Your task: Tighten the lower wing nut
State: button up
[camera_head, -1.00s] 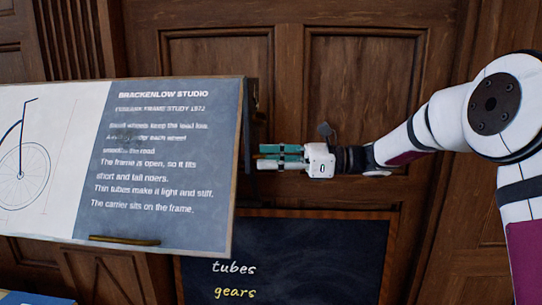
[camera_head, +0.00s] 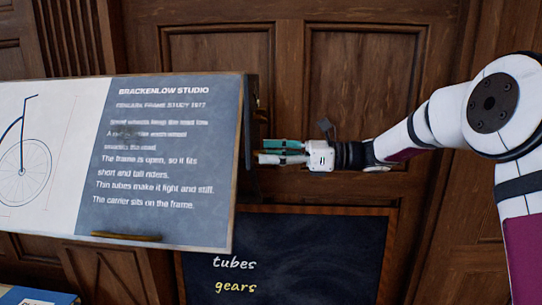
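The tilted drafting board (camera_head: 165,215) stands on the left, with a bicycle drawing and a dark text panel. My gripper (camera_head: 264,152) comes in from the right, and its fingertips are close beside the board's right edge. Its fingers point left, one above the other, with teal parts showing. The fingertips overlap dark hardware at the board's side, and I cannot tell whether they close on anything. The lower wing nut cannot be made out; the fingers or the board may hide it. Small dark hardware (camera_head: 259,114) shows higher on the board's side, too small to identify.
A framed blackboard (camera_head: 330,255) reading "tubes" and "gears" stands below my gripper. A wooden panelled wall (camera_head: 365,85) is behind. A brass-coloured strip (camera_head: 125,237) sits at the board's lower edge. A blue item (camera_head: 40,297) lies at the bottom left.

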jog(key=shift+s, duration=0.15)
jog(key=d, duration=1.2)
jog(key=shift+s, duration=0.2)
